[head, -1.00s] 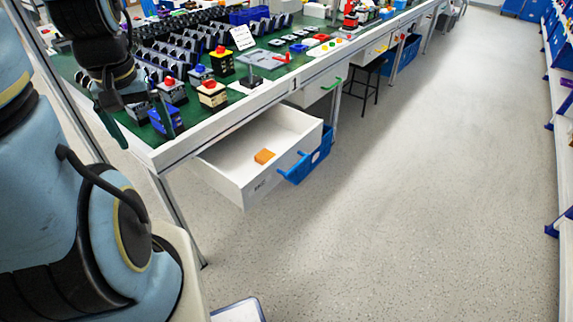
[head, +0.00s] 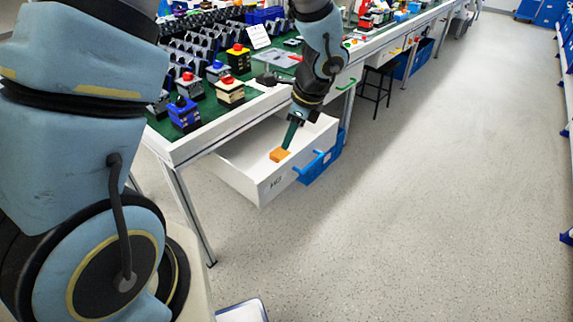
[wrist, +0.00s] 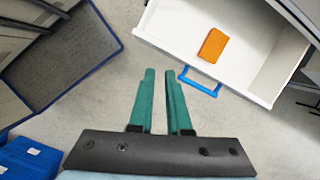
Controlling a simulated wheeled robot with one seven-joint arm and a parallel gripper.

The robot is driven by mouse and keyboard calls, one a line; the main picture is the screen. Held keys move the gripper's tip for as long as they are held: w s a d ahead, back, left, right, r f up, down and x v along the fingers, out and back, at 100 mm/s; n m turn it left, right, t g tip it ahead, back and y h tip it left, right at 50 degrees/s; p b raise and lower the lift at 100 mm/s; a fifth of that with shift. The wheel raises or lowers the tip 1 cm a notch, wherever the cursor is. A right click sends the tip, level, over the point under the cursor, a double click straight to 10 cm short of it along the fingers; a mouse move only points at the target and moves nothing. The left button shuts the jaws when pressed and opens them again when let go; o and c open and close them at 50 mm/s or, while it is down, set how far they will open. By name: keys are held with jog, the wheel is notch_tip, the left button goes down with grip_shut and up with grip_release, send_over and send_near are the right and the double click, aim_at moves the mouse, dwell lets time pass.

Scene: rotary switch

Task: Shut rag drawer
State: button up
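The white drawer (head: 232,172) stands pulled out from under the green-topped bench in the head view. Its front carries a short dark label, too small to read surely, and a blue handle (head: 309,166). An orange block-like thing (head: 279,155) lies inside. My gripper (head: 288,146) shows in front of the drawer's inside from this angle. In the wrist view, my gripper's green fingers (wrist: 161,72) are a little apart with nothing between them. The blue handle (wrist: 200,82) is just right of the fingertips, and the open drawer (wrist: 170,25) is beyond it. I see no contact.
A blue bin (head: 325,170) is beneath the bench beside the drawer. A black stool (head: 377,85) stands farther along. Button boxes (head: 230,91) crowd the bench top (head: 158,127). The speckled floor (head: 430,190) in front is clear.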

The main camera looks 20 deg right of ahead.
aim_at(290, 162)
jog(key=s+d+f+m, duration=0.1)
jog(key=d, duration=0.1)
jog(key=s+d+f+m, duration=0.1)
jog(key=m, duration=0.1)
jog(key=s+d+m+t, duration=0.1)
jog(key=d, duration=0.1)
jog(key=shift+d+f+m, duration=0.3)
jog(key=shift+f, duration=0.1)
grip_shut()
jog(key=shift+w+a+f+p, duration=0.3)
jog(key=shift+w+a+f, duration=0.3)
jog(key=shift+w+f, duration=0.75)
jog(key=shift+w+a+f+p, duration=0.25)
jog(key=shift+w+a+f, duration=0.55)
jog(key=shift+f, duration=0.9)
jog(key=shift+w+a+f+p, duration=0.3)
jog(key=shift+w+a+f, duration=0.15)
jog(key=shift+w+f, duration=0.95)
jog(key=shift+f, duration=0.1)
jog(key=w+a+p, duration=0.1)
jog(key=w+a, duration=0.3)
jog(key=w, duration=0.3)
jog(key=w+a+p, duration=0.2)
jog(key=w+a, duration=0.2)
jog(key=w, duration=0.3)
jog(key=shift+w, duration=0.15)
